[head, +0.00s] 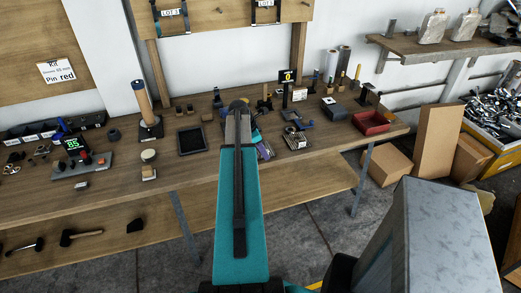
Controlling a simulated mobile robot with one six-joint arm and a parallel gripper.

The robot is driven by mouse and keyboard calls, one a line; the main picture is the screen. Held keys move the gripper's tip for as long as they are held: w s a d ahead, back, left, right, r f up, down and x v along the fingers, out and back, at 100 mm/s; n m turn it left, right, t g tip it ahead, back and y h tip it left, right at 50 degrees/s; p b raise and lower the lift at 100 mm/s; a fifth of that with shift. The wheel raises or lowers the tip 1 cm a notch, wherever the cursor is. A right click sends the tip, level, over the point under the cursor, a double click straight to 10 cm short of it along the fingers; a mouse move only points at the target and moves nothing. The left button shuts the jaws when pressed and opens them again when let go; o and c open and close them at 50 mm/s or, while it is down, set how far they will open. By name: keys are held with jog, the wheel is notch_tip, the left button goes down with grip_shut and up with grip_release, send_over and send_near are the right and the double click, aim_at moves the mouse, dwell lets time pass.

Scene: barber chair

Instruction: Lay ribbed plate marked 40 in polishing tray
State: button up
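A small grey plate with a ribbed-looking face and a white label (297,141) lies on the bench right of my arm; I cannot read a 40 on it. No readable mark shows which one is the polishing tray. My teal arm reaches up the middle of the head view and covers part of the bench. My gripper's fingers cannot be made out; the arm hides that area.
The long wooden bench (110,185) is crowded. A black stand with a yellow mark (287,80) rises behind the plate. Cardboard boxes (437,140) stand on the floor at right.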

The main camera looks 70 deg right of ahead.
jog(key=shift+c, duration=0.4)
grip_shut()
jog(key=shift+r, duration=0.15)
jog(key=shift+r+b, duration=0.7)
jog(key=shift+r, duration=0.7)
jog(key=shift+s+a+r, duration=0.1)
jog(key=shift+a+r, duration=0.05)
jog(key=shift+r, duration=0.05)
jog(key=s+a+r+b, duration=0.1)
jog(key=s+a+b, duration=0.3)
jog(key=s+a, duration=0.6)
jog(key=shift+s+a+r, duration=0.25)
jog(key=shift+s+a, duration=0.05)
jog(key=shift+a, duration=0.4)
jog(key=shift+w, duration=0.1)
